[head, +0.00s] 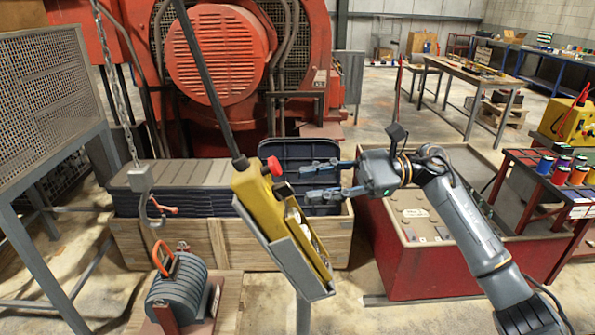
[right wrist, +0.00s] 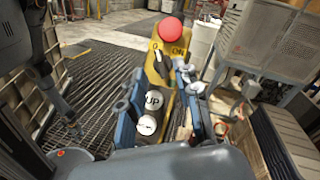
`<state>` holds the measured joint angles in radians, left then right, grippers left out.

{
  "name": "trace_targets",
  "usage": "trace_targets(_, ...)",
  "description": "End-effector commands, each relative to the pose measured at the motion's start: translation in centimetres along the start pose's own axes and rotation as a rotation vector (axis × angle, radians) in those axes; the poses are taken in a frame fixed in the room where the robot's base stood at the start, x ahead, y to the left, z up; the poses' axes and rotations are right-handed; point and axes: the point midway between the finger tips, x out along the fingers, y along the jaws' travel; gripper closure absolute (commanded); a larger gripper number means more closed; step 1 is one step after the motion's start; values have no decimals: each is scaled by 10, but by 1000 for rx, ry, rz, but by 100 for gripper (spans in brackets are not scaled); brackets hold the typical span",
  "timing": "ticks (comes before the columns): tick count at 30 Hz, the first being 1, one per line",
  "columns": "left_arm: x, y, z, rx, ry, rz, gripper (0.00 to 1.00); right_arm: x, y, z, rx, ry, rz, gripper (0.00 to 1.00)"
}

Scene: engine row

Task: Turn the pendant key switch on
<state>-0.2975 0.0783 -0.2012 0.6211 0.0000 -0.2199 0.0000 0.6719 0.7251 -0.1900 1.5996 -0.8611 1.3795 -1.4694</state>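The yellow pendant (head: 258,205) hangs tilted on a dark cable in the head view, resting at a grey holder (head: 300,262). A red mushroom button (head: 274,166) sticks out of its upper part. In the right wrist view the pendant (right wrist: 156,75) shows its face, with a red button (right wrist: 170,29), marks "O" and "ON", and a dark key switch (right wrist: 163,66) below them. Its exact angle is hard to tell. My right gripper (head: 308,182) is open and empty, its blue-grey fingers pointing at the pendant's face. Contact cannot be told. My left gripper is out of view.
White push buttons (right wrist: 148,115), one marked "UP", sit lower on the pendant. A chain hook (head: 150,205) hangs at left above a grey coil-like part (head: 178,290). A wooden crate (head: 235,245) and a red bin (head: 440,262) stand behind.

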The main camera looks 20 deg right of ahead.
Motion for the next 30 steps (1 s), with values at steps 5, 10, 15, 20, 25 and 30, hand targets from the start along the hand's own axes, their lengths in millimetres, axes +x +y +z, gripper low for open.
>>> trace_targets(5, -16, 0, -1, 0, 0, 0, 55, 26, -1, 3, 1, -2, 0, 68)
trace_targets(10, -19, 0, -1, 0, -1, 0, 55, 36, 0, 1, 0, -1, -2, 68)
trace_targets(15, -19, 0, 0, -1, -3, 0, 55, 37, 0, 0, 0, -1, -2, 68)
trace_targets(20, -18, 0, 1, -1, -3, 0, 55, 37, 0, 0, 0, -1, -2, 78)
trace_targets(25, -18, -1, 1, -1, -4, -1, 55, 37, 0, 0, 0, -1, -2, 100)
trace_targets(30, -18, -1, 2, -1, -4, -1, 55, 37, 0, 0, 2, 0, -3, 100)
